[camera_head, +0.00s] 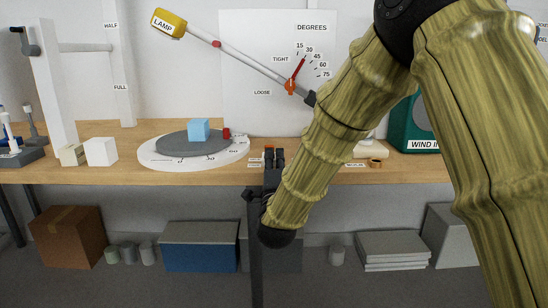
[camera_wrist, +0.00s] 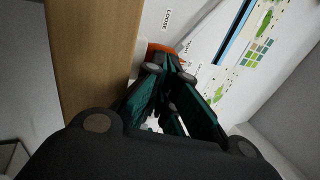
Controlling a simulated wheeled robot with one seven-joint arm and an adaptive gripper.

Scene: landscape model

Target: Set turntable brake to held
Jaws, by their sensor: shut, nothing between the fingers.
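The turntable is a grey disc (camera_head: 180,147) on a round white base with dark marks, at the left middle of the bench in the head view. A light blue cube (camera_head: 199,129) stands on it. My gripper (camera_head: 274,152) is shut and empty at the bench's front, right of the turntable. In the wrist view its fingertips (camera_wrist: 170,68) are together beside an orange part (camera_wrist: 163,48). A bit of orange also shows at the fingertips in the head view. I cannot tell whether they touch. Small labels nearby are unreadable, and the brake's setting cannot be made out.
A yellow lamp (camera_head: 168,23) on a tilted rod joins an orange pivot (camera_head: 290,87) before a degrees board. A small red piece (camera_head: 226,133) is at the disc's right edge. White blocks (camera_head: 101,152) stand left. My arm hides part of the bench's right side.

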